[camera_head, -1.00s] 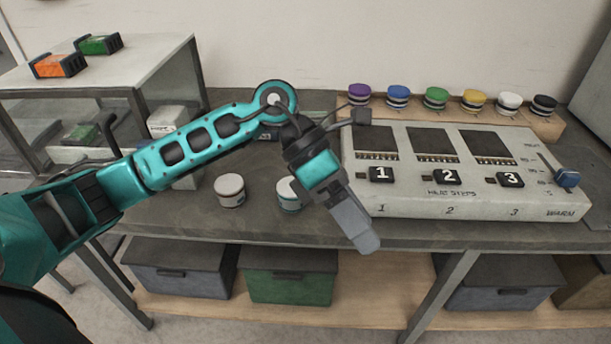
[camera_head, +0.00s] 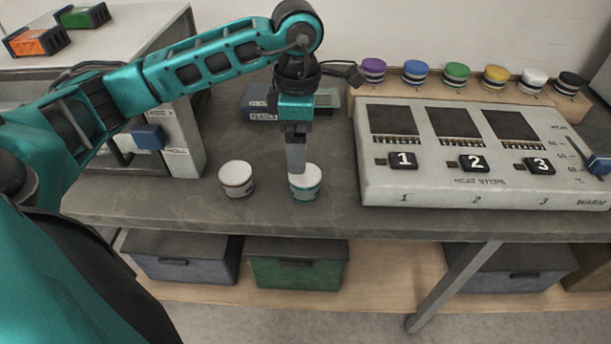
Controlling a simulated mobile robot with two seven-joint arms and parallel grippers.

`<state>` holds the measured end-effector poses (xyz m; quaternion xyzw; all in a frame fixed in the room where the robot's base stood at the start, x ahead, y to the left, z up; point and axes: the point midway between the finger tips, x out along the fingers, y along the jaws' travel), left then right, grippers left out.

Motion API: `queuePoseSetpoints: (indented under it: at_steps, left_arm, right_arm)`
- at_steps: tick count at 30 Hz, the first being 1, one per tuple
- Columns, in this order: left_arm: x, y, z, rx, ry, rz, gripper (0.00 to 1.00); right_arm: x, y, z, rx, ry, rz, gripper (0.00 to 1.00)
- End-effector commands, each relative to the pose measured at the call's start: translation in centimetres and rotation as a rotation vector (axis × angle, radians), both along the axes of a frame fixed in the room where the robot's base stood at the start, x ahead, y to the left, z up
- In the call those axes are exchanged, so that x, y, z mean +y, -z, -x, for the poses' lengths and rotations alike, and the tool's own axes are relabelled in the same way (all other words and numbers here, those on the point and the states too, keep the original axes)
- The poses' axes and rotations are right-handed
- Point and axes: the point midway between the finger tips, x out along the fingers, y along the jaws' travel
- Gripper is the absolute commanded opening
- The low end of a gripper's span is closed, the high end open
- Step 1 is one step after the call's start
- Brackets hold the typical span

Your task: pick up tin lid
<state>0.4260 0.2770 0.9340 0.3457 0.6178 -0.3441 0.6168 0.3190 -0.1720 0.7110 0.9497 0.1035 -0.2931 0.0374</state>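Two small round tins with white lids stand upright on the grey workbench (camera_head: 150,205). The left tin (camera_head: 237,187) has a reddish band and its white lid (camera_head: 236,172) is uncovered. The right tin (camera_head: 305,192) has a teal band; its white lid (camera_head: 312,174) is partly hidden by my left gripper (camera_head: 297,168). The gripper points straight down, with its tip over or at the back-left of this lid. I cannot tell whether it touches. The fingers line up in this view, so the gap between them is hidden. My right gripper is out of view.
A heating panel (camera_head: 470,185) with numbered buttons stands right of the tins. A rack (camera_head: 440,90) of coloured-lid jars is behind it. Flat labelled boxes (camera_head: 258,100) lie behind the gripper. A grey device (camera_head: 180,140) stands at left. Bench is clear around the tins.

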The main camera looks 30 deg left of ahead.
Motion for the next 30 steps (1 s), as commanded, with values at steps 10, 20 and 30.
queuePoseSetpoints:
  at_steps: [10, 20, 30]
  left_arm:
    - [-0.3, 2.8, 0.1, 0.003, 0.003, 0.002, 0.94]
    - [-0.6, 6.8, 0.0, 0.001, 0.001, 0.003, 0.94]
    - [-0.6, 6.7, 0.0, -0.001, 0.002, 0.003, 0.79]
  right_arm:
    - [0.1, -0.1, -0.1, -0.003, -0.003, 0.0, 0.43]
    - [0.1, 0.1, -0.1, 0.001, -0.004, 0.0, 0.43]
    - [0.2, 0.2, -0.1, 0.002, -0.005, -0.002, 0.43]
